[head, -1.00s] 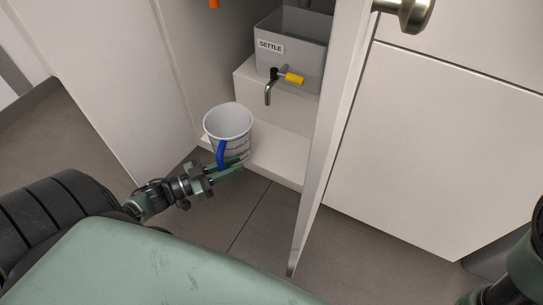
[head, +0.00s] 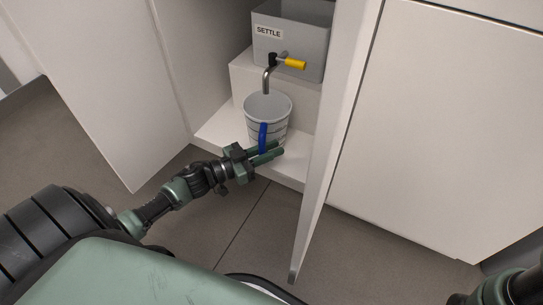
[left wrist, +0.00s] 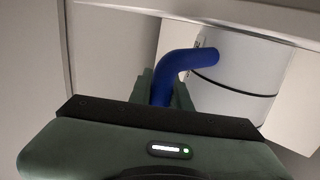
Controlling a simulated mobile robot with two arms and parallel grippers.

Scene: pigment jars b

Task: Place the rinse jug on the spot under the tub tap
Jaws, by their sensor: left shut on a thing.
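The rinse jug (head: 275,108) is a white jug with dark lines and a blue handle (head: 263,137). It is upright in the cabinet, its open top just below the spout of the tub tap (head: 266,76). The tap has a yellow lever and comes from the grey tub (head: 300,46) labelled SETTLE. My left gripper (head: 268,153) is shut on the handle; in the left wrist view the blue handle (left wrist: 183,68) runs down between the fingers. Whether the jug's base touches the cabinet floor cannot be told. The spot under the tap is hidden. Of my right arm only a part shows, at the bottom right corner.
The tub stands on a white raised step (head: 240,72) inside the cabinet. An open door (head: 335,130) stands close to the right of the jug, and another white panel (head: 110,90) is at the left. The cabinet floor (head: 212,128) is clear left of the jug.

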